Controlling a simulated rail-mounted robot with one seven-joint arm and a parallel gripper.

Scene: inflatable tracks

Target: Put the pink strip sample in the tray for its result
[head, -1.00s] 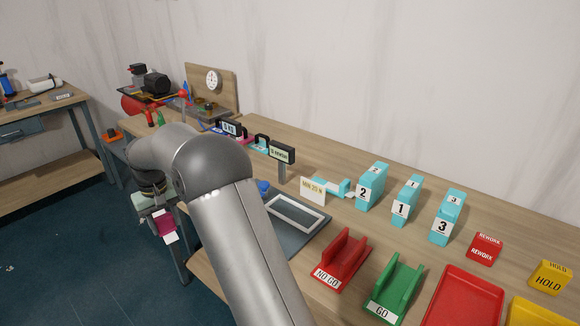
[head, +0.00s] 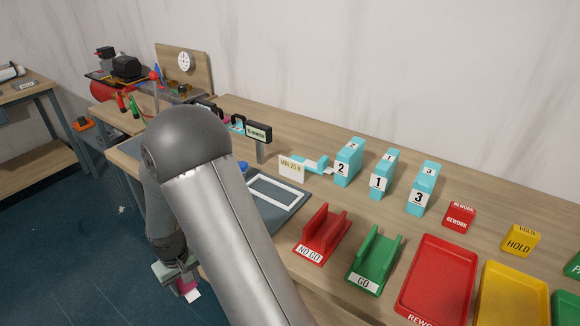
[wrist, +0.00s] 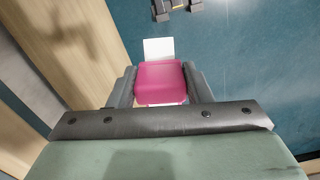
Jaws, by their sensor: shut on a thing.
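My gripper (wrist: 160,86) is shut on the pink strip sample (wrist: 161,80), which has a white end piece. In the head view the sample (head: 186,287) hangs over the floor, in front of the bench edge, low at the left of my arm. A red tray (head: 400,300) labelled REWORK lies on the bench at the right. A yellow tray (head: 487,290) lies beside it, cut off by the frame, with a yellow HOLD block (head: 521,241) behind. A green block (head: 574,264) shows partly at the right edge.
A red NO GO holder (head: 325,236) and a green GO holder (head: 374,262) stand left of the trays. Turquoise numbered blocks (head: 382,175) stand behind them. A small display (head: 257,133) and a white-framed mat (head: 291,209) are farther left. My arm hides part of the bench.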

